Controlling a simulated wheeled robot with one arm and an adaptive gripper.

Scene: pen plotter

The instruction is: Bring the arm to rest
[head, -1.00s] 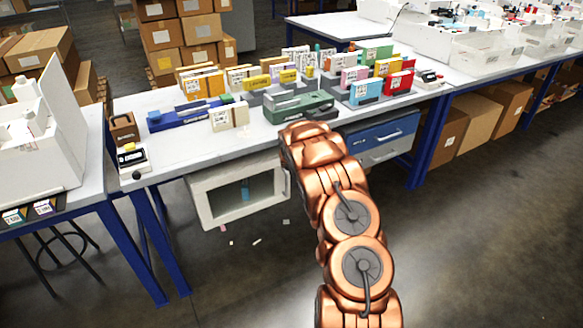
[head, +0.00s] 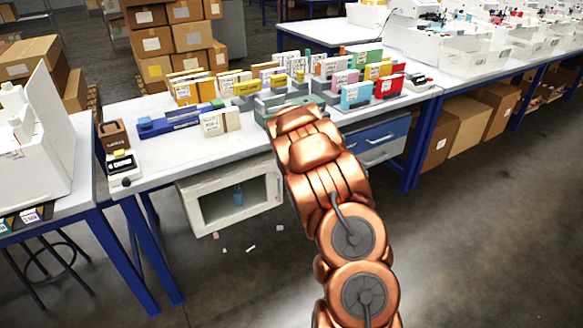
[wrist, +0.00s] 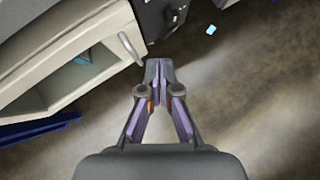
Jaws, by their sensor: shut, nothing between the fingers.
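My copper arm (head: 340,205) reaches up from the bottom of the head view toward the front edge of the workbench (head: 250,155). The arm's links hide my gripper in that view. In the wrist view my gripper (wrist: 159,68) is shut and empty, its fingertips together. It is over the floor, beside the pale cabinet (wrist: 60,50) under the bench. A metal handle (wrist: 130,48) shows just left of the fingertips; I cannot tell the exact gap between them.
The pale cabinet (head: 190,205) under the bench has an open-looking front. Blue drawers (head: 375,135) are right of my arm. Colored boxes (head: 355,95) and a blue tool (head: 180,119) crowd the bench top. Small scraps (head: 251,248) lie on the floor. Floor at right is clear.

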